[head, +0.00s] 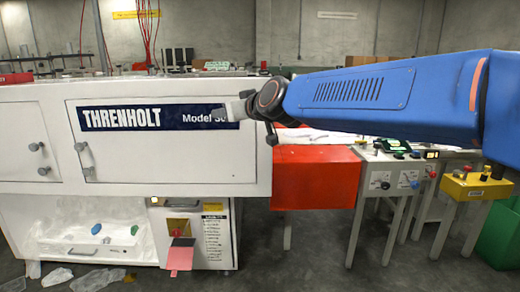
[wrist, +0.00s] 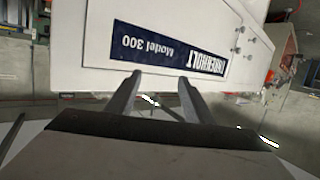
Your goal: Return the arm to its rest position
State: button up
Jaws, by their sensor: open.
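My blue arm (head: 380,95) reaches in from the right side of the head view, nearly level, toward the white machine. My gripper (head: 232,109) is in front of the machine's dark blue "THRENHOLT" sign (head: 125,118) and covers the end of its lettering. In the wrist view my gripper (wrist: 157,83) shows two grey fingers spread apart with nothing between them. The sign (wrist: 165,50) appears upside down beyond the fingertips. I cannot tell the exact gap between the fingers and the machine front.
The white machine (head: 200,170) fills the left. A red box (head: 315,178) and control boxes (head: 395,180) stand under my arm. Clear plastic scraps (head: 98,279) lie on the floor.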

jog(key=s+d+f+m+g+h, duration=0.3)
jog(key=s+d+f+h, duration=0.1)
jog(key=s+d+f, duration=1.2)
jog(key=s+d+f+m+g+h, duration=0.4)
jog(key=s+d+f, duration=1.2)
jog(key=s+d, duration=0.4)
jog(key=shift+s+d+g+h, duration=0.3)
jog(key=shift+s+d+h, duration=0.1)
jog(key=shift+d, duration=0.55)
jog(key=shift+c, duration=0.5)
